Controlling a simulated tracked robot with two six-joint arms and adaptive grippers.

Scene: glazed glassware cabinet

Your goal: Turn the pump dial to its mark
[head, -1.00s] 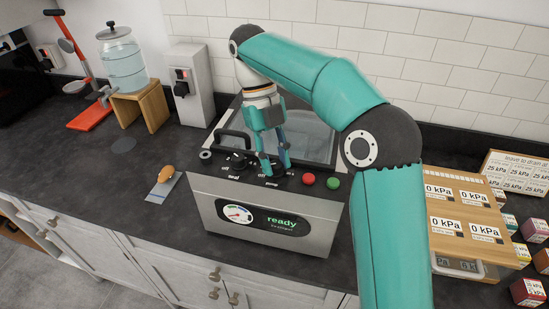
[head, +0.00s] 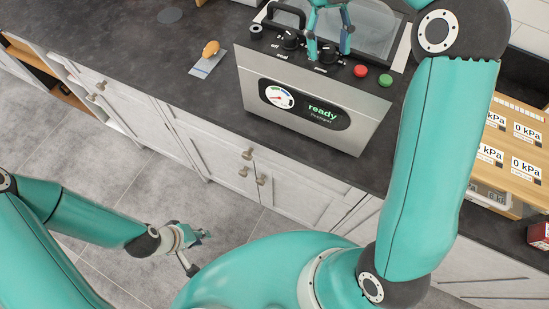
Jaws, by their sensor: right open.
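The vacuum machine (head: 318,108) stands on the dark counter with two black dials on its front top edge. The pump dial (head: 328,57) is the right one, above the label that seems to read "pump". My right gripper (head: 329,50) points down over it, open, with one teal finger on each side of the dial. I cannot tell whether the fingers touch it. The dial's mark and pointer are too small to read. The lit display (head: 320,113) reads "ready". My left gripper (head: 200,252) hangs low over the floor, away from the machine; its opening is unclear.
The other dial (head: 291,40) is close on the left, labelled "seal", with a black handle (head: 287,14) behind it. Red (head: 361,71) and green (head: 385,80) buttons sit just right of the pump dial. A wooden-handled tool (head: 210,52) lies left. A wooden board (head: 515,150) with kPa cards is right.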

